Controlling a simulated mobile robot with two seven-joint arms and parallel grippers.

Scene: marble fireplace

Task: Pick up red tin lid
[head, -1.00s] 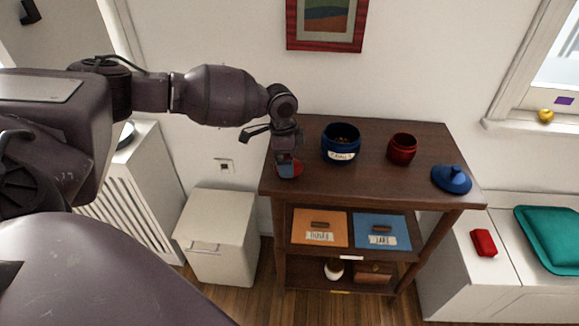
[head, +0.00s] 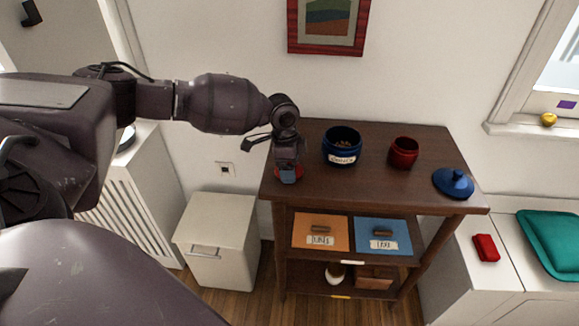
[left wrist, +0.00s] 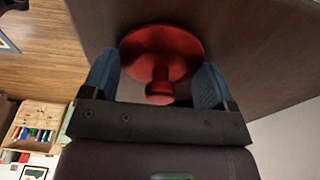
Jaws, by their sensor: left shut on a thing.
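The red tin lid (left wrist: 165,50) shows in the left wrist view as a round disc with a knob, between the blue fingers of my left gripper (left wrist: 157,82). My left gripper is shut on the lid. In the head view my left gripper (head: 289,171) points down at the left end of the dark wooden table. Red edges of the lid (head: 279,178) show around the fingers, and the rest is hidden. I cannot tell whether the lid touches the tabletop. The open red tin (head: 403,153) stands further right on the table. My right gripper is not in view.
The dark wooden table (head: 370,188) also holds a blue tin (head: 342,146) and a blue lid (head: 454,183). A white cabinet (head: 218,240) stands left. The tabletop's front middle is clear.

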